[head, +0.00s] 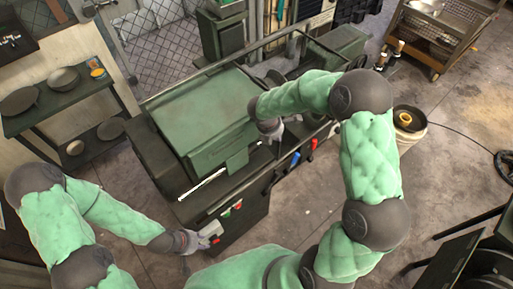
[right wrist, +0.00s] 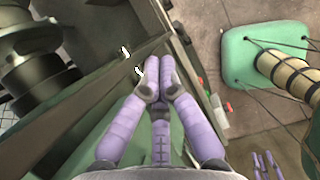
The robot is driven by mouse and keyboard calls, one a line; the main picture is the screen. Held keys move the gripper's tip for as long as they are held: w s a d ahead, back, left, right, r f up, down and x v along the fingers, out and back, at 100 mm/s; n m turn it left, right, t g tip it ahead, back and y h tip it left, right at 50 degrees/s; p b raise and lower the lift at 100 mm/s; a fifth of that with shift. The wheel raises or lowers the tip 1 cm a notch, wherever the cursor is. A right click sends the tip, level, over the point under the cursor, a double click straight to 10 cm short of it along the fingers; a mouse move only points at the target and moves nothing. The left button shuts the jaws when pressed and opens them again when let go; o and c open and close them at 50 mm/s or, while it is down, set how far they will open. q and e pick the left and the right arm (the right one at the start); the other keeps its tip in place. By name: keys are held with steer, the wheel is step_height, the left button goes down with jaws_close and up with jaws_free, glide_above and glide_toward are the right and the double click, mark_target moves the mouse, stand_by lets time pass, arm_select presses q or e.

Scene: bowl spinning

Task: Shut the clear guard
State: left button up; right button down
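I cannot make out a clear guard for certain in either view; thin pale edges (right wrist: 137,70) beside my fingertips in the right wrist view may belong to it. The green lathe (head: 205,105) stands in the middle of the head view. My right gripper (head: 275,133) is over the lathe's working area. In the right wrist view its purple fingers (right wrist: 158,68) are together at the tips, with nothing clearly between them. My left gripper (head: 192,241) is low at the lathe's front left, beside the control panel. Its fingers look parted in the right wrist view (right wrist: 266,164).
The control panel (head: 226,213) has red and green buttons. Blue (head: 295,158) and red (head: 313,143) handles are along the front. A shelf (head: 60,110) with round pans is at left.

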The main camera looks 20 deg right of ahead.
mark_target(290, 127)
steer(key=d, duration=0.2)
steer(key=w+d, duration=0.1)
steer(key=d, duration=0.1)
steer(key=w+d, duration=0.1)
steer(key=d, duration=0.1)
steer(key=shift+w+d+p, duration=0.1)
steer(key=shift+d+p, duration=0.2)
steer(key=shift+p, duration=0.1)
steer(key=shift+a, duration=0.15)
